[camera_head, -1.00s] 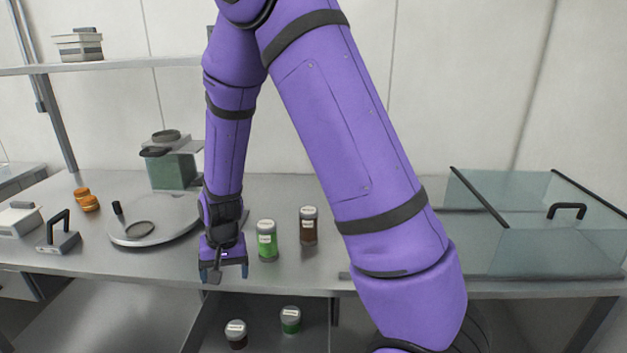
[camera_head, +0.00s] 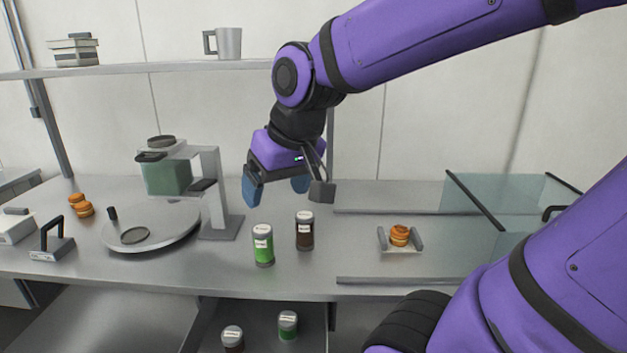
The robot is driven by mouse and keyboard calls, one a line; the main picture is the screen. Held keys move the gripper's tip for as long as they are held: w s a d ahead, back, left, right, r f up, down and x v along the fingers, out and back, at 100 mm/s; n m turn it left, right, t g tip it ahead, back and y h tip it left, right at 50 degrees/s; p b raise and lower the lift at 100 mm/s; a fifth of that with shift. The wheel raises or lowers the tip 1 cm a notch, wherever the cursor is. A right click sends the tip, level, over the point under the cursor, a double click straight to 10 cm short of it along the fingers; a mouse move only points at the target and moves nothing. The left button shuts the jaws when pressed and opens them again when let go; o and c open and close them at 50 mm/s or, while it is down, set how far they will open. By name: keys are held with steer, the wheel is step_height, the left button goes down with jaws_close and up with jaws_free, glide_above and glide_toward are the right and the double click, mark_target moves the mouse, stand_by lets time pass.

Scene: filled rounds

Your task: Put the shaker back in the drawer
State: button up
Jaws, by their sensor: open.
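A green shaker (camera_head: 263,246) with a grey lid and white label stands upright on the counter. A dark brown shaker (camera_head: 304,232) stands upright just behind it to the right. The open drawer (camera_head: 262,325) lies below the counter front and holds another green shaker (camera_head: 288,326) and a dark shaker (camera_head: 232,339); its lower part is cut off by the picture edge. My gripper (camera_head: 274,196) is open and empty, pointing down above and behind the two counter shakers, apart from them.
A round grey plate (camera_head: 180,232) and a machine with a green container (camera_head: 168,177) stand to the left. A small holder with an orange macaron-like round (camera_head: 400,236) and a glass case (camera_head: 490,200) are to the right. A mug (camera_head: 228,43) is on the shelf.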

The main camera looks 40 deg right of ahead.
steer(key=s+d+r, duration=0.1)
steer(key=s+r, duration=0.1)
steer(key=s, duration=0.5)
steer(key=shift+d+r+n+t+h, duration=0.2)
steer(key=shift+r+n+t+h, duration=0.1)
steer(key=shift+n+t, duration=0.1)
steer(key=shift+w, duration=0.1)
stand_by(0.6)
